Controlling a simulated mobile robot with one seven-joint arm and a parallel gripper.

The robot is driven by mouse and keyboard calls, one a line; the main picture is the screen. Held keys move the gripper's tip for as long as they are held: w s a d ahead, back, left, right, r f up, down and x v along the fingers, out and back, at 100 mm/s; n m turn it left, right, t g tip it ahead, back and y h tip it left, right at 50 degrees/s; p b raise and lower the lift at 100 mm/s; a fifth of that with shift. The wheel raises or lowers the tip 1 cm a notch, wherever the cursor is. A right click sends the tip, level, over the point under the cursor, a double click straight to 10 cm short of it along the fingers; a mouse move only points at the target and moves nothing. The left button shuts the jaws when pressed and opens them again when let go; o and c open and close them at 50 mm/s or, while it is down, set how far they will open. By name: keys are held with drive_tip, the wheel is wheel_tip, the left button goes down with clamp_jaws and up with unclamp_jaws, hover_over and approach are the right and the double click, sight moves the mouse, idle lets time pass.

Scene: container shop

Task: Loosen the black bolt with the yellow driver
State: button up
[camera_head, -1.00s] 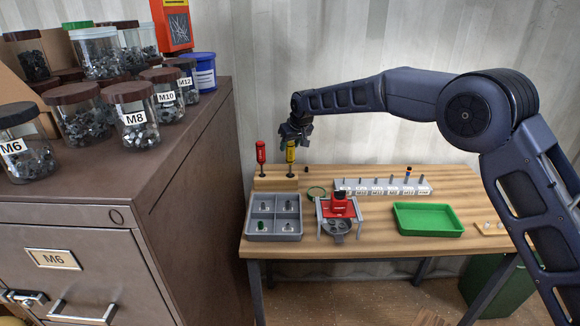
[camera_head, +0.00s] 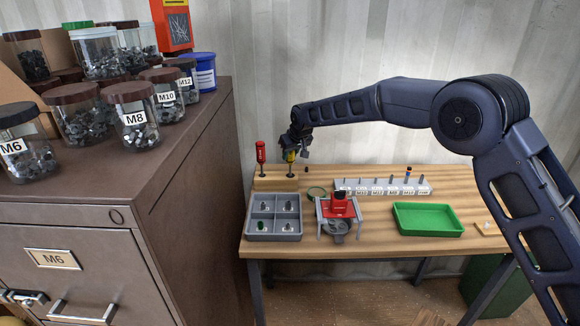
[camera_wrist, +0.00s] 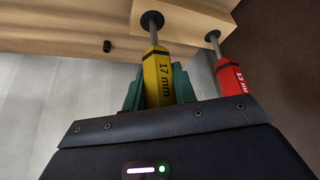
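The yellow driver (camera_head: 290,156), marked 17 mm in the wrist view (camera_wrist: 158,77), stands upright in a wooden rack (camera_head: 277,183). My gripper (camera_head: 292,153) is at its handle from above. In the wrist view its green fingers lie on both sides of the handle, close to it; whether they press on it is unclear.
A red driver (camera_head: 261,152) stands left of the yellow one. A grey divided tray (camera_head: 274,237), a red fixture (camera_head: 338,207), a pale labelled bolt rack (camera_head: 382,191) and a green tray (camera_head: 428,232) are on the table. A brown cabinet (camera_head: 185,150) stands left.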

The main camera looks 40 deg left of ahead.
drive_tip(key=shift+r, duration=3.1)
drive_tip(key=shift+w, duration=0.1)
drive_tip(key=w+d+r, duration=0.4)
drive_tip(key=w+d, duration=1.2)
drive_tip(key=w, duration=0.3)
drive_tip(key=w+d+r+n+g, duration=0.1)
drive_tip(key=w+d+r, duration=0.1)
drive_tip(key=w+d, duration=0.55)
drive_tip(key=w+d+r+n, duration=0.15)
drive_tip(key=w+d, duration=0.25)
drive_tip(key=d, duration=0.6)
drive_tip(key=shift+w+d+f+m, duration=0.15)
drive_tip(key=shift+f+m, duration=0.2)
drive_tip(key=shift+f, duration=2.2)
drive_tip(key=o, duration=1.1)
